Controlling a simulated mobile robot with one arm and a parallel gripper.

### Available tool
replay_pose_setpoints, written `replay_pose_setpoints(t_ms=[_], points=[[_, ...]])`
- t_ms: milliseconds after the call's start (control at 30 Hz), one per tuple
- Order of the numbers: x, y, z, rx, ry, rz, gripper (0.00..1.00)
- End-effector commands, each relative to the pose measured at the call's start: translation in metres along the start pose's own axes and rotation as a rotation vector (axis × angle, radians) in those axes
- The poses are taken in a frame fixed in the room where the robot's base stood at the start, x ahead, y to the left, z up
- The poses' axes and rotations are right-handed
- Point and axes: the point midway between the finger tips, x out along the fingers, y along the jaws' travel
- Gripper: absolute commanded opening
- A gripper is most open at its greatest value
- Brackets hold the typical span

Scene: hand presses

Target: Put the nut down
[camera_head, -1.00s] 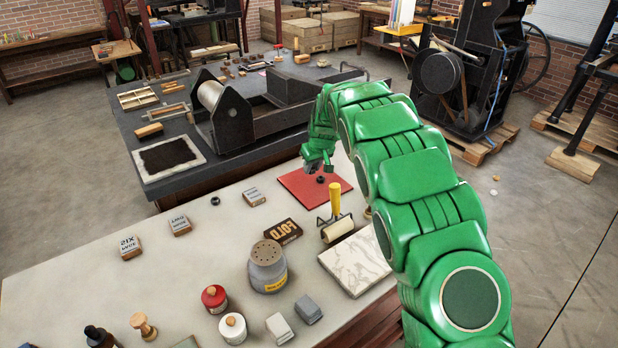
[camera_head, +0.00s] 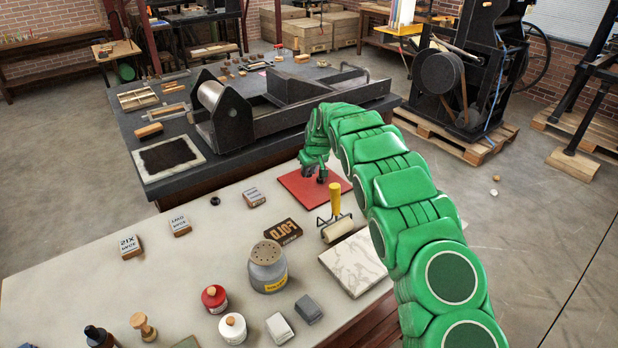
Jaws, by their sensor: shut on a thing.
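A red mat (camera_head: 330,195) lies flat at the far right part of the pale table. My gripper (camera_head: 315,176) is low over the mat's upper part, its fingers pointing down. It is shut on the nut (camera_head: 321,179), a small dark piece of which only a little shows at the fingertips. Whether the nut touches the mat is too small to tell. A second small dark ring (camera_head: 215,201) lies on the table to the left, apart from the gripper.
A brayer with a yellow handle (camera_head: 335,200) stands just below the mat, near a FOLD block (camera_head: 283,232) and a marble slab (camera_head: 353,262). A grey canister (camera_head: 267,266) stands in front. A press (camera_head: 255,115) stands behind.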

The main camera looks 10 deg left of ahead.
Motion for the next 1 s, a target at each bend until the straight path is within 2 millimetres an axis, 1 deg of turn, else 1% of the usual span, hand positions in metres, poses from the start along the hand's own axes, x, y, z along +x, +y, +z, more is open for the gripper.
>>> replay_pose_setpoints(t_ms=[233,400,467,867,900,933,1000], points=[[0.009,0.002,-0.003,0.0,0.002,0.001,0.0],[0.032,0.002,0.007,0.001,-0.002,0.0,0.0],[0.036,0.002,0.009,0.0,-0.003,-0.001,0.0],[0.04,0.002,0.01,0.0,-0.001,0.0,0.0],[0.04,0.002,0.01,0.0,-0.001,0.0,0.34],[0.039,0.002,0.01,0.0,-0.001,0.0,0.39],[0.039,0.002,0.01,0.0,0.0,0.0,0.39]])
